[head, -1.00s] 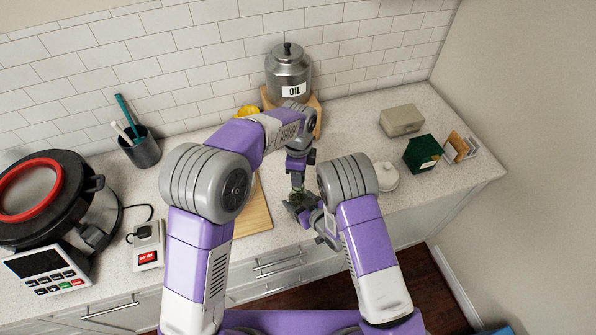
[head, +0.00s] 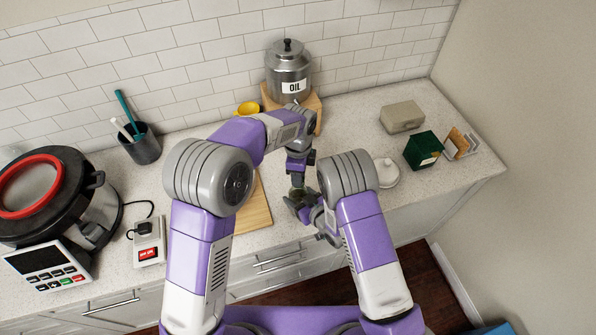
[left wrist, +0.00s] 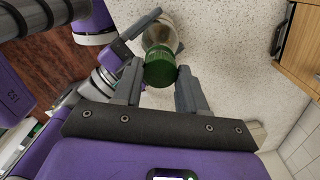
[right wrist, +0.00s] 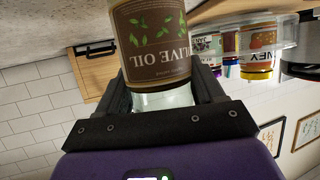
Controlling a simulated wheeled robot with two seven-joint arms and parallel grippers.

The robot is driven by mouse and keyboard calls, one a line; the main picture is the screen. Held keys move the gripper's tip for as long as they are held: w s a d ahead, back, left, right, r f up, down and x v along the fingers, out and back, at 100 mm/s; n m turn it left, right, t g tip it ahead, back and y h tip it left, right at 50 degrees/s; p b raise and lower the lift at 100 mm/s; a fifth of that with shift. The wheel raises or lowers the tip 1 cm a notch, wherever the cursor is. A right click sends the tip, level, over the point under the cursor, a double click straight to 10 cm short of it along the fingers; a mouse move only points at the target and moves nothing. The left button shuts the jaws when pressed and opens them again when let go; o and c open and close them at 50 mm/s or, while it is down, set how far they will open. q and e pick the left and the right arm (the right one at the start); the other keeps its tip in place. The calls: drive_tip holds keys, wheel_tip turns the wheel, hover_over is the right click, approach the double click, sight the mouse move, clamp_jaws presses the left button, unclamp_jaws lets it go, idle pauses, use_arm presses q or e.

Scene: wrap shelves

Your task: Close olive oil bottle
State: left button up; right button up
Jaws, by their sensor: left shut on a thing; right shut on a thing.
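The olive oil bottle (right wrist: 152,40) has a brown label with green leaves and fills the top middle of the right wrist view. My right gripper (right wrist: 165,90) is shut on the bottle's body. The green cap (left wrist: 160,68) is in line with the bottle's neck in the left wrist view; I cannot tell whether it is screwed tight. My left gripper (left wrist: 160,80) is shut on the cap, with a finger on either side. In the head view, my left gripper (head: 297,184) is just above my right gripper (head: 303,208), and the arms mostly hide the bottle.
A metal oil canister (head: 288,70) stands on a wooden stand at the wall. A wooden board (head: 252,210) lies left of the grippers. A white lidded dish (head: 386,174) and a green box (head: 422,150) are to the right. A utensil cup (head: 140,146) and pressure cooker (head: 95,215) are left.

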use_arm(q)
drive_tip(key=shift+f, duration=0.5)
drive_tip(key=m, duration=0.5)
drive_tip(key=shift+m, duration=0.4)
drive_tip(key=m, duration=0.6)
drive_tip(key=shift+m, duration=0.3)
drive_tip(key=m, duration=0.6)
drive_tip(key=shift+f, duration=0.1)
drive_tip(key=m, duration=0.6)
drive_tip(key=shift+s+f+m, duration=0.1)
drive_tip(key=shift+f+m, duration=0.05)
drive_tip(key=shift+m, duration=0.65)
